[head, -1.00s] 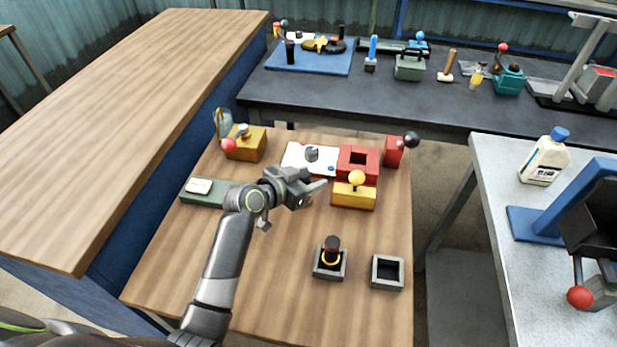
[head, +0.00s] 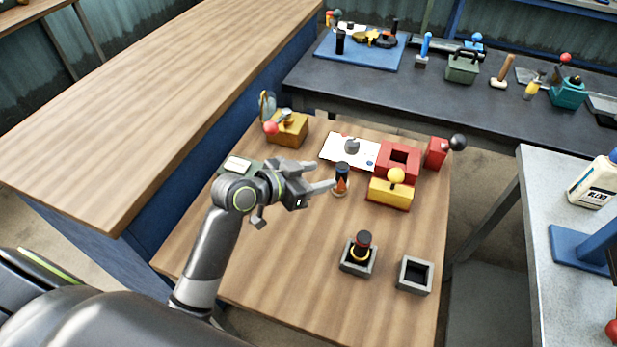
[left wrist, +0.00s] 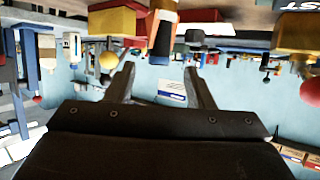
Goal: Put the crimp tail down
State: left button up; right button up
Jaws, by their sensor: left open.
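A small upright piece with a black top and an orange body, seemingly the crimp tail (head: 341,180), stands on the wooden table. My left gripper (head: 323,176) is open and empty just left of it, with its fingers pointing toward it. In the left wrist view, which is upside down, the piece (left wrist: 162,32) shows beyond and between the spread fingertips (left wrist: 160,76), apart from them. My right gripper is not in view.
A yellow-knobbed block (head: 390,194) and a red block (head: 398,161) stand to the right. A white plate (head: 338,150) with a grey knob lies behind. In front are a grey socket (head: 357,261) holding a black-topped piece and an empty grey socket (head: 415,276).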

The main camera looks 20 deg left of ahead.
pick_arm(q)
jog(key=shift+v, duration=1.05)
